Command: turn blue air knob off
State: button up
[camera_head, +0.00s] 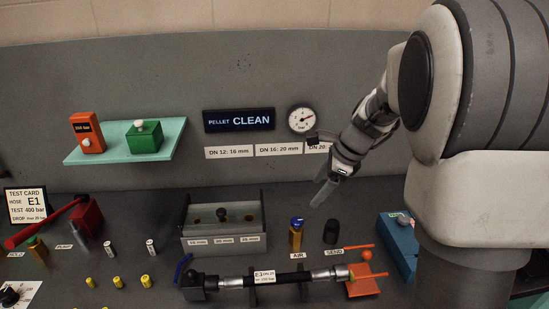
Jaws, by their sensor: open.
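The blue air knob (297,223) sits on top of a brass-coloured valve body (295,241) on the grey bench, behind the white AIR label (299,256). A small light mark shows on the knob; I cannot tell its exact setting. My gripper (316,172) is open and empty, above and slightly to the right of the knob, clear of it. One finger points down and left toward the bench; the other shows near the pressure gauge.
A black SEND button (331,231) stands close right of the air valve. A hose assembly (285,279) lies in front, between a black block and an orange clamp (364,281). A grey box (222,222) stands left. The gauge (301,119) is on the wall behind.

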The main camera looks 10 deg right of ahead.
jog(key=w+d+f+m+p, duration=0.2)
jog(key=w+d+f+m, duration=0.15)
jog(key=w+m, duration=0.2)
send_near(297, 220)
jog(key=shift+m, duration=0.25)
jog(key=x, duration=0.8)
jog(key=shift+w+a+f, duration=0.1)
jog(key=shift+f, duration=0.1)
grip_shut()
